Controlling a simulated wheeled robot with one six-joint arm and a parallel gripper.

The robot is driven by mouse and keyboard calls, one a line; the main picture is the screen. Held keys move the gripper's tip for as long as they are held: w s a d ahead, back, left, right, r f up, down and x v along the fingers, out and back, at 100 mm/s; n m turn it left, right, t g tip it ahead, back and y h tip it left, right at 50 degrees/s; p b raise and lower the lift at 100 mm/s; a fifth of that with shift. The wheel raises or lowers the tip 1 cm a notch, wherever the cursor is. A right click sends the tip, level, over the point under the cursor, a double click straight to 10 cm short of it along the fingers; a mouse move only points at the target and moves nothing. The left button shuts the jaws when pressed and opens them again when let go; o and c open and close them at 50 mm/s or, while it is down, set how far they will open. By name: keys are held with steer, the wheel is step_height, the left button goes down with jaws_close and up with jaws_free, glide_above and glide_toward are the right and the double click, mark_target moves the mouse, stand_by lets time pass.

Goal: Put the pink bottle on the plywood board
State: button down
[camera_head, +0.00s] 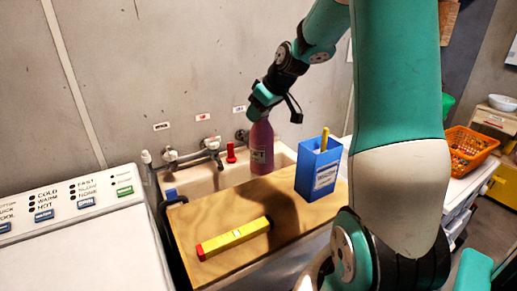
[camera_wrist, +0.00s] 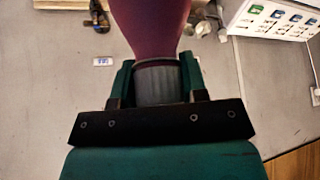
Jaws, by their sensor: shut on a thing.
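The pink bottle (camera_head: 262,148) hangs upright from my gripper (camera_head: 268,108), which is shut on its top. In the wrist view the bottle (camera_wrist: 150,25) has a grey cap (camera_wrist: 157,82) between the two fingers of my gripper (camera_wrist: 157,85). In the head view the bottle shows in front of the sink, near the far edge of the plywood board (camera_head: 205,222). I cannot tell how far its base is from the board.
The sink (camera_head: 205,182) and tap (camera_head: 212,145) are behind. A washing machine (camera_head: 70,245) is at left.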

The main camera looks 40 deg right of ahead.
mark_target(259, 146)
step_height(259, 146, down, 11)
steer(key=shift+p, duration=0.9)
steer(key=c, duration=0.7)
jaws_free()
steer(key=shift+a+f, duration=0.1)
steer(key=shift+o, duration=0.2)
